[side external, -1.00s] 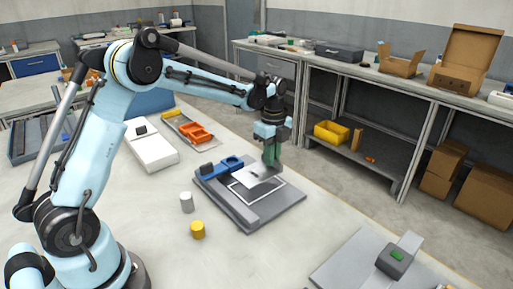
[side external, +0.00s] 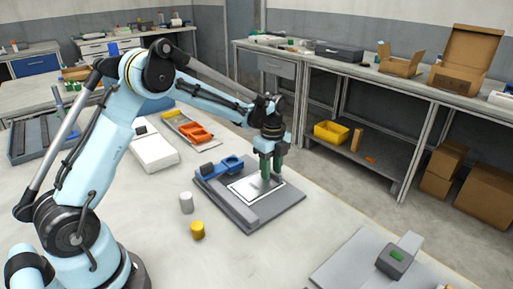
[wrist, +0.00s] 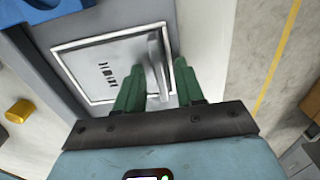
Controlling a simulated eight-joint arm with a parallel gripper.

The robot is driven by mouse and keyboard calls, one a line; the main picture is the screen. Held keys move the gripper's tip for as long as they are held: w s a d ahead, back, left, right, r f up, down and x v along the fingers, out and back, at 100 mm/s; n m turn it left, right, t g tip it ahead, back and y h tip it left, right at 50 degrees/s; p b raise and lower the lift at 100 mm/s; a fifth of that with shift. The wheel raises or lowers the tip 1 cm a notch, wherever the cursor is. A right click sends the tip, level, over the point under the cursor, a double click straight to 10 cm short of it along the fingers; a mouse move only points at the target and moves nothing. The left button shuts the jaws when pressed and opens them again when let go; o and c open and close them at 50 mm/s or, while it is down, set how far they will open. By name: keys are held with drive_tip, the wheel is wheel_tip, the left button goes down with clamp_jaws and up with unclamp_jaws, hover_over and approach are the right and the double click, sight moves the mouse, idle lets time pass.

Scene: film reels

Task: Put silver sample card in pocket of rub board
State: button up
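The silver sample card (side external: 258,187) lies flat on the grey rub board (side external: 237,209), inside the dark-edged pocket outline; a thin dark border shows around it. In the wrist view the card (wrist: 105,72) has dark marks on its face and a raised grey tab (wrist: 158,66) at its right side. My gripper (side external: 271,177) is low over the right part of the card. Its green fingers (wrist: 158,72) stand apart on either side of the tab, with a gap visible between them. The fingers hide part of the card's right edge.
A blue clamp-like part (side external: 221,168) sits at the board's back left. A grey device (side external: 392,260) is at front right. The table between is clear.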

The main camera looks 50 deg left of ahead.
wheel_tip(320, 180, up, 12)
drive_tip(key=s+d+r+n+t, duration=0.4)
drive_tip(key=s+n, duration=0.5)
drive_tip(key=s, duration=0.1)
drive_tip(key=s+d+f+n+t, duration=0.3)
drive_tip(key=s+f+n, duration=0.1)
drive_tip(key=s+n, duration=0.5)
